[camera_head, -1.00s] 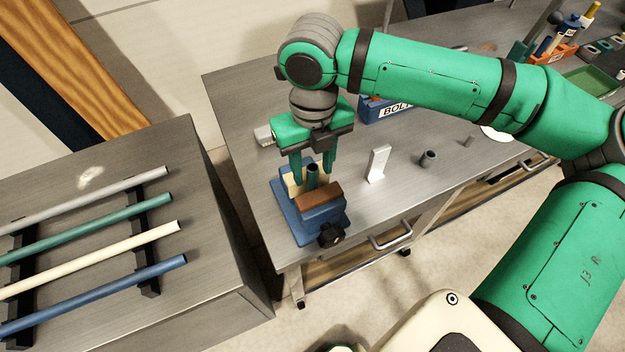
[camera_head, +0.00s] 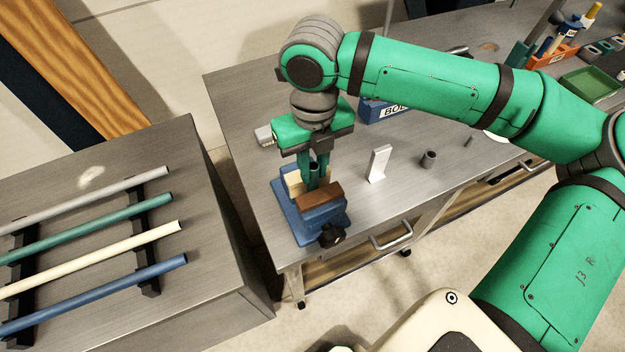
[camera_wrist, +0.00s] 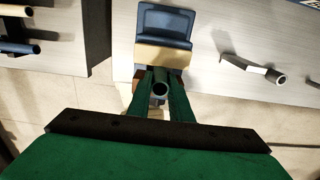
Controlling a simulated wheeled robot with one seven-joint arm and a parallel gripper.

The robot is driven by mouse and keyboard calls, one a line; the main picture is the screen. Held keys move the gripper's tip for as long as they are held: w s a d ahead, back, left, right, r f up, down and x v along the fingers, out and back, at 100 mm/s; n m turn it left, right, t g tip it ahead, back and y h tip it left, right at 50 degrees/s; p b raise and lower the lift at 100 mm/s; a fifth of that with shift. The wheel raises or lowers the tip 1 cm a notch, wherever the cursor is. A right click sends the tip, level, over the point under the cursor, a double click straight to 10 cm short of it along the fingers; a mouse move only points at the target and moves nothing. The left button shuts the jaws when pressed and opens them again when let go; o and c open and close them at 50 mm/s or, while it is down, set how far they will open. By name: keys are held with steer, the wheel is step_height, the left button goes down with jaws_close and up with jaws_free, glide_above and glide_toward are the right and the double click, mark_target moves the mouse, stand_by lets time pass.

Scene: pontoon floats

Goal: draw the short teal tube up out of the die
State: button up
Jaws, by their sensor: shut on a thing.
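The short teal tube (camera_head: 313,174) stands upright in the die, between the cream block and the brown block (camera_head: 319,196) of the blue vise-like holder (camera_head: 325,223). My gripper (camera_head: 314,181) points down over it, its green fingers shut on the tube from both sides. In the wrist view the tube's open dark end (camera_wrist: 160,88) shows between the two fingers (camera_wrist: 160,96). The tube's lower part is hidden by the blocks and fingers, so I cannot tell how deep it sits.
A black knob (camera_head: 331,235) sticks out in front.

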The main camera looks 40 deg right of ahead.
steer(key=shift+r, duration=3.2)
jaws_close()
